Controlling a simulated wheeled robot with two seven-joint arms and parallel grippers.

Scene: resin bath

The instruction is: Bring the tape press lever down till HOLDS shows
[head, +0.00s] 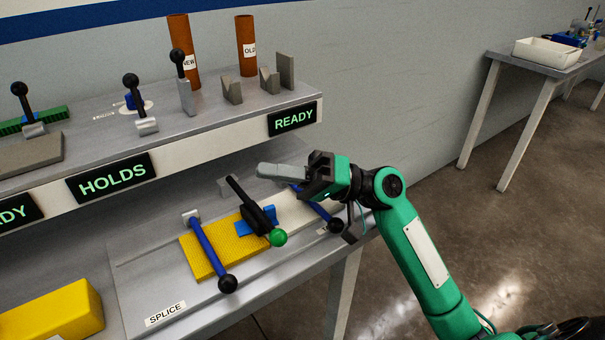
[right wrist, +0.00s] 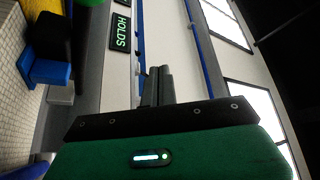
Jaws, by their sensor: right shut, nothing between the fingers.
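The tape press lever (head: 255,212) is a black arm with a green ball knob (head: 278,238). It lies low over a blue patch (head: 242,228) on the seam of the yellow mesh (head: 204,262) and the white mesh (head: 298,213). The HOLDS sign (head: 112,178) is lit green; it also shows in the right wrist view (right wrist: 121,31). My right gripper (head: 262,171) is shut and empty, above and behind the lever, apart from it. In the right wrist view its fingertips (right wrist: 159,72) are together. My left gripper is not in view.
Two blue clamp bars with black knobs, a near one (head: 209,253) and a far one (head: 322,212), cross the meshes. A READY sign (head: 293,119) is on the shelf edge. The shelf above carries small levers and two brown tubes (head: 183,50). A yellow block (head: 52,315) is front left.

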